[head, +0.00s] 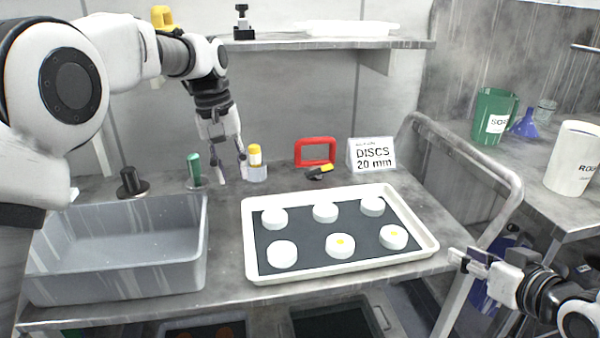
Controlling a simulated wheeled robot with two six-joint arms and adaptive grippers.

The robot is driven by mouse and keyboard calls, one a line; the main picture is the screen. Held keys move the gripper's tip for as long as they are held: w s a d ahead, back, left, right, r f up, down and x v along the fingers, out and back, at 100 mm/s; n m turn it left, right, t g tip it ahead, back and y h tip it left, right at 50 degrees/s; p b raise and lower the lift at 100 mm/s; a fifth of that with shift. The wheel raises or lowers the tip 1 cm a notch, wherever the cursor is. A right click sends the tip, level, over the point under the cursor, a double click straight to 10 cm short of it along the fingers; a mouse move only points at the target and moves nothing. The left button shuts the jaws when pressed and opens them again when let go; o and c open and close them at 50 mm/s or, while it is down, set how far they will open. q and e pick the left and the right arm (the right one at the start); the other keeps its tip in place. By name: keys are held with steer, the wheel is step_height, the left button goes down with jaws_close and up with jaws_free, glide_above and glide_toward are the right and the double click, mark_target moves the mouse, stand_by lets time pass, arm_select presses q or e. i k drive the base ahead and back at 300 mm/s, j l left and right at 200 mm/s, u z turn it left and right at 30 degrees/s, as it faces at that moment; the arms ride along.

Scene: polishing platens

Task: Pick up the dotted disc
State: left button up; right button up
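Several white discs sit on a dark mat (310,233) in a white tray (345,275). The front left disc (282,256) looks plain. My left gripper (232,180) points down behind the tray's left end, its fingers apart and empty. My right gripper (456,260) is just right of the tray's front right corner, away from the discs; its finger gap is unclear.
A grey bin (115,280) stands left of the tray. A yellow-capped container (256,170) is close beside my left gripper. A green-topped item (193,170), a red frame (315,150) and a "DISCS 20 mm" sign (372,155) stand behind. A metal rail (500,215) runs at right.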

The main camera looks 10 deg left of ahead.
mark_target(392, 238)
steer(key=k+l, duration=0.3)
steer(key=k, duration=0.15)
steer(key=k+l, duration=0.25)
steer(key=k, duration=0.15)
